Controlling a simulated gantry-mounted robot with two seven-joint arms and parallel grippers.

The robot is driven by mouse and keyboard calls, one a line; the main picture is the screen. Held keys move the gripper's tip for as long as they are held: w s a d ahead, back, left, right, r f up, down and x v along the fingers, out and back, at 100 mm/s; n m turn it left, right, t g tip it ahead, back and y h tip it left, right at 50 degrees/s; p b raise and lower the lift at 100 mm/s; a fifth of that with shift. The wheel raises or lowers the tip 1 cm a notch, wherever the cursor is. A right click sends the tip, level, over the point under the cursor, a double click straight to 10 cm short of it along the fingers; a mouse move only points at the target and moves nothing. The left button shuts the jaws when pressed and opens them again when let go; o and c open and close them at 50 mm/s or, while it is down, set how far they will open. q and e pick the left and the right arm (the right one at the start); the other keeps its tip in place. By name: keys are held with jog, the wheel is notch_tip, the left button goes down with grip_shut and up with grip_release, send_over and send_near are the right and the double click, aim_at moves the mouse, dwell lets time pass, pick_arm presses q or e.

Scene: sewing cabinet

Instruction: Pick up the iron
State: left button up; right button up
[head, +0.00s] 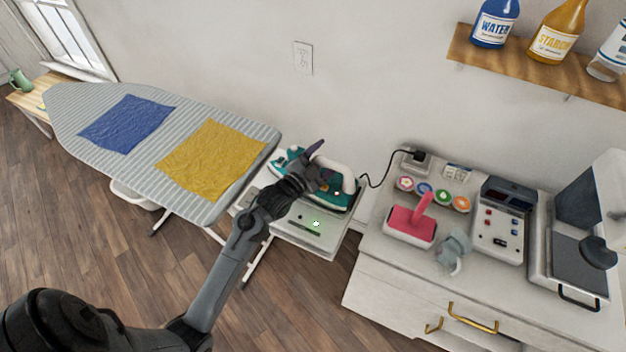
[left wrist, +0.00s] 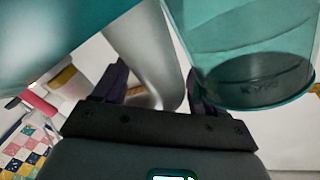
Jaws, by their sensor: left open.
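The iron (head: 338,200) is teal with a white handle (head: 349,182). In the head view it rests on a white stand (head: 307,240) just right of the ironing board. My left gripper (head: 320,166) is at the iron, over its middle, and hides part of it. In the left wrist view the fingers (left wrist: 158,88) are open, with a pale, smooth part of the iron (left wrist: 148,45) showing between them. The teal body (left wrist: 240,40) fills the right side there. I cannot tell whether the fingers touch it. My right gripper is not in view.
The ironing board (head: 80,97) holds a blue cloth (head: 127,123) and a yellow cloth (head: 211,159). A black cord (head: 375,183) runs right to the white cabinet (head: 385,265), which carries a pink-handled tool (head: 410,228) and a control box (head: 500,222). A bottle shelf (head: 540,76) is above.

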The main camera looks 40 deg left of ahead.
pick_arm(q)
jog(key=shift+c, duration=0.5)
grip_shut()
jog(key=shift+r, duration=0.25)
jog(key=shift+r, duration=0.15)
